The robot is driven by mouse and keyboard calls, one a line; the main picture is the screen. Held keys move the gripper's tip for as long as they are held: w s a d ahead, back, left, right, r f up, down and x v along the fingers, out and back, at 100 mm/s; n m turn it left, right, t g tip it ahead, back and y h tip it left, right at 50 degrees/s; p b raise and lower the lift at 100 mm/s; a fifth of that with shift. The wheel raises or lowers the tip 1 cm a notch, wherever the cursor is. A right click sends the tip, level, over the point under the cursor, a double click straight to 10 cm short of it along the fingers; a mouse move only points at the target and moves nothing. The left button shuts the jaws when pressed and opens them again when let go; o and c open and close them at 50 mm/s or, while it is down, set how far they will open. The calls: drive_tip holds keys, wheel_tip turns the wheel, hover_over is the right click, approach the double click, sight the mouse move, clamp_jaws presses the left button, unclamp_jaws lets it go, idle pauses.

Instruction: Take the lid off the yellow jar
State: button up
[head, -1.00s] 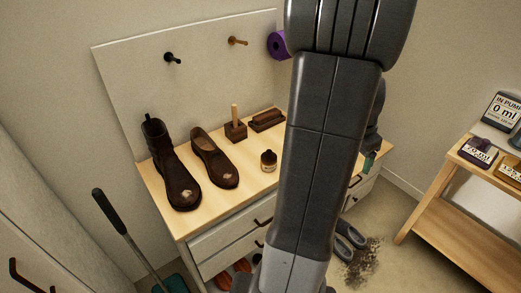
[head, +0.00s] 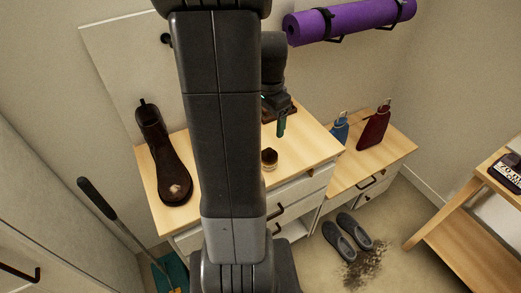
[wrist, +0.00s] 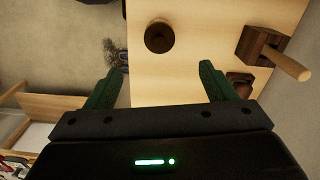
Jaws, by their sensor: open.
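A small round jar with a dark brown lid (head: 269,154) stands upright on the wooden dresser top (head: 305,150). Its body looks pale tan or yellowish, with little of it showing. In the wrist view the dark round lid (wrist: 159,38) shows from above, beyond the fingertips and roughly centred between them. My gripper (head: 281,128) is above the dresser, just behind and above the jar in the head view. Its green fingers (wrist: 160,78) are open and empty, apart from the jar.
A dark boot (head: 165,165) stands at the dresser's left. The wrist view shows a wooden block with a handle (wrist: 262,45) and another dark block (wrist: 240,82) right of the jar. Blue (head: 340,130) and red (head: 374,128) bottles stand right. Grey shoes (head: 346,236) lie on the floor.

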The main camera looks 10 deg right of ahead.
wheel_tip(320, 180, down, 7)
drive_tip(key=shift+d+f, duration=0.1)
drive_tip(key=shift+d+f+p, duration=0.15)
drive_tip(key=shift+f+p, duration=0.2)
drive_tip(key=shift+f, duration=2.2)
drive_tip(key=c, duration=1)
